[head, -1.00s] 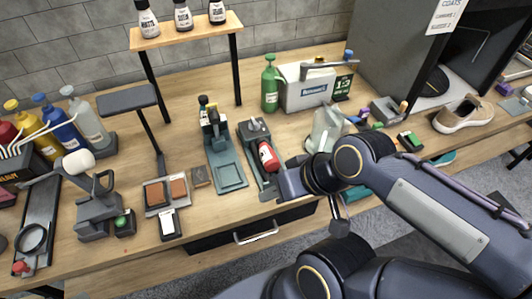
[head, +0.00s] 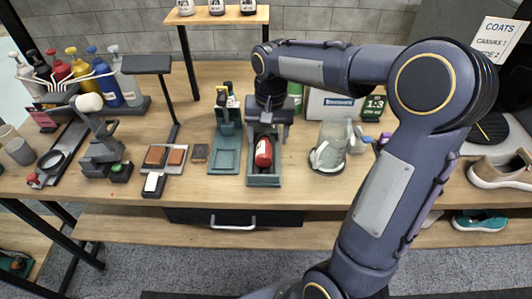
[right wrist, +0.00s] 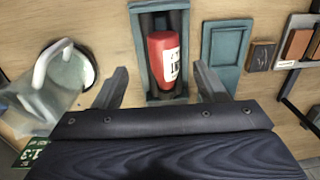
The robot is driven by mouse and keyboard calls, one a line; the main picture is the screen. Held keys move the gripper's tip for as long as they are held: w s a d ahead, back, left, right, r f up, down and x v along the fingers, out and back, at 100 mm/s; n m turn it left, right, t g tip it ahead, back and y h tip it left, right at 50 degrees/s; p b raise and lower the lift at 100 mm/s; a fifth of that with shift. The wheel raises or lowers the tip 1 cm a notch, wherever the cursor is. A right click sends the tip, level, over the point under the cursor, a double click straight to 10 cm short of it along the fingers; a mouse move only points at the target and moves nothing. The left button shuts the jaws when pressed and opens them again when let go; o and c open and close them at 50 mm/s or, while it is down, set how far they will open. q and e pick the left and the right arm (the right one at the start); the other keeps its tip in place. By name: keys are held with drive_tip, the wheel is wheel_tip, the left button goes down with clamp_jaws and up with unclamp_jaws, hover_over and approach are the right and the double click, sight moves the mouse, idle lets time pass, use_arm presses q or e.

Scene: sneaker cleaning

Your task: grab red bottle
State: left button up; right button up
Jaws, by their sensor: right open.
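A red bottle (head: 263,152) with a white label lies in a teal tray (head: 262,181) at the middle of the workbench. In the right wrist view the red bottle (right wrist: 163,58) lies in its tray (right wrist: 152,7), straight ahead of the jaws. My right gripper (head: 267,127) is above the back part of this tray, pointing down. In the right wrist view the right gripper (right wrist: 160,78) has its fingers wide apart, one on each side of the bottle, with nothing between them touching. My left gripper is not in view.
A second teal tray (head: 223,160) stands just left. A clear pitcher (head: 330,145) is at the right. Several pump bottles, one red (head: 60,66), stand at the far left. A small shelf (head: 217,15) is behind.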

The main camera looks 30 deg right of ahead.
sight(264, 151)
drive_tip(key=f, duration=0.7)
drive_tip(key=shift+w+a, duration=0.25)
drive_tip(key=shift+a, duration=0.1)
drive_tip(key=shift+r, duration=0.1)
drive_tip(key=c, duration=1.1)
drive_tip(key=shift+c, duration=0.2)
